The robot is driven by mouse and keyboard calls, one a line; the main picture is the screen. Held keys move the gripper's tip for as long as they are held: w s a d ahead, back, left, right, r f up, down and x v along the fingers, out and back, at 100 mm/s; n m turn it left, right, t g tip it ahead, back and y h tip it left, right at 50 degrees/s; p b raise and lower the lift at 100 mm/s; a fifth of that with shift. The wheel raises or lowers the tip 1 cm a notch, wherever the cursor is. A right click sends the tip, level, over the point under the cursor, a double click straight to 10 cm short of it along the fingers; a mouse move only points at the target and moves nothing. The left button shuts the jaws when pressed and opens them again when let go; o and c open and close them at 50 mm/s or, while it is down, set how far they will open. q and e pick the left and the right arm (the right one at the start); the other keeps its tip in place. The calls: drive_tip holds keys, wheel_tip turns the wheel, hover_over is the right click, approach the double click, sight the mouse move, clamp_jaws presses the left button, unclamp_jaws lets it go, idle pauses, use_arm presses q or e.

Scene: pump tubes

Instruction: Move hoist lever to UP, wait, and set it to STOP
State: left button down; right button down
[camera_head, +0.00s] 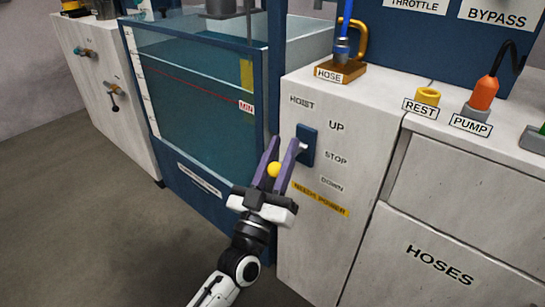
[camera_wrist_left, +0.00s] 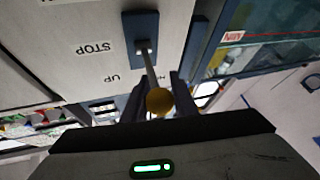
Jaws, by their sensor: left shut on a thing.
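The hoist lever has a yellow knob (camera_head: 274,170), a pale shaft and a blue mounting plate (camera_head: 307,145) on the white cabinet's front. The UP label (camera_head: 336,125), STOP label (camera_head: 336,157) and DOWN label (camera_head: 331,184) run down beside the plate. My left gripper (camera_head: 284,143) has its purple fingers on both sides of the knob and is shut on it. In the left wrist view the knob (camera_wrist_left: 159,101) sits between the fingers, with the shaft running to the plate (camera_wrist_left: 141,38). I cannot tell exactly which label the lever points to. My right gripper is not in view.
A glass-fronted water tank (camera_head: 195,110) with a red MIN line stands left of the cabinet. A "needs power" strip (camera_head: 321,199) is below DOWN. On top are a hose fitting (camera_head: 341,70), a REST holder (camera_head: 428,97) and an orange PUMP plug (camera_head: 484,94). Open floor lies at the lower left.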

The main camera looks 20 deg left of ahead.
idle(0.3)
use_arm(q)
drive_tip(key=c, duration=1.4)
unclamp_jaws()
drive_tip(key=shift+c, duration=0.2)
drive_tip(key=p, duration=0.2)
approach(272, 176)
drive_tip(key=x, duration=0.5)
drive_tip(key=shift+w+d, duration=0.1)
drive_tip(key=shift+w, duration=0.05)
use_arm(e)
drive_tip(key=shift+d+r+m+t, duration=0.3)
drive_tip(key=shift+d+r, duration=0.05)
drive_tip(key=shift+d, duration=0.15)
